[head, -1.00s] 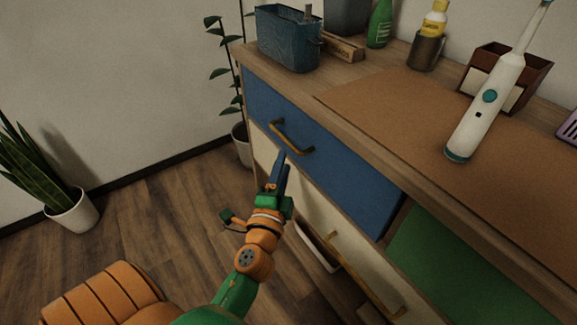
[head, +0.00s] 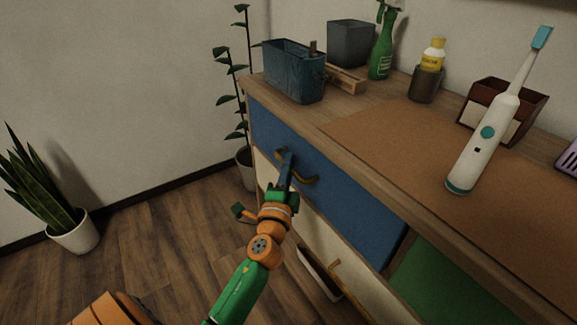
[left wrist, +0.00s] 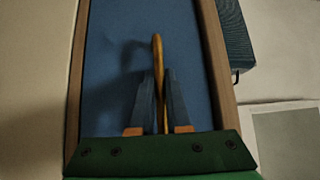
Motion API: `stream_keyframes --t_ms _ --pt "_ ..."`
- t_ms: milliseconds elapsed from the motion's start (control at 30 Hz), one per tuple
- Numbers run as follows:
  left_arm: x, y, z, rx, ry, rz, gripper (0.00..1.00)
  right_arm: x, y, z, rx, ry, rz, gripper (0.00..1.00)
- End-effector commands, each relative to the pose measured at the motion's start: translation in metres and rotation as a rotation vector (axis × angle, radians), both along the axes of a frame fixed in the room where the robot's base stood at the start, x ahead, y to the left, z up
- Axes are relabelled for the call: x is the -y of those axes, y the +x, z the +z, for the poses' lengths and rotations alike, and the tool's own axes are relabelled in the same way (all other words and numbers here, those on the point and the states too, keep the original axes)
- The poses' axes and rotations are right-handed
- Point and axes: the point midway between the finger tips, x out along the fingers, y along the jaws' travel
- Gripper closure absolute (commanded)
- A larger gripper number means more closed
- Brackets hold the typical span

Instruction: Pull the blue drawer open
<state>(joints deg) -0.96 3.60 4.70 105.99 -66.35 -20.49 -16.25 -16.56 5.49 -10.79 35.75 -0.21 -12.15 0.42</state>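The blue drawer (head: 340,205) is the top left drawer of the wooden cabinet, and its front looks flush with the frame. Its curved brass handle (head: 306,180) is on the front; the left wrist view shows the handle (left wrist: 158,50) edge-on against the blue face. My left gripper (head: 287,168) is at the handle in the head view. In the left wrist view, the fingers of my left gripper (left wrist: 160,95) lie close on both sides of the handle, seemingly shut on it. My right gripper is not in view.
A blue bin (head: 295,75), a green spray bottle (head: 381,50) and an electric toothbrush (head: 485,135) stand on the cabinet top. A cream drawer (head: 315,235) is below, a green panel (head: 445,285) to the right. Floor is free at left, beside potted plants.

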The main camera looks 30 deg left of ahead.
Motion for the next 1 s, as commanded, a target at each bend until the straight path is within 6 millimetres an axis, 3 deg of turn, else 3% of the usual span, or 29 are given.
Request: stream_keyframes --t_ms 467,1000 --pt "0.000 0.000 0.000 0.000 -0.001 -0.001 1.00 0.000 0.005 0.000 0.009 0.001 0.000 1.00" --pt "0.000 0.000 0.000 0.000 -0.001 -0.001 1.00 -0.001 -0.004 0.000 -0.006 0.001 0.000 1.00"
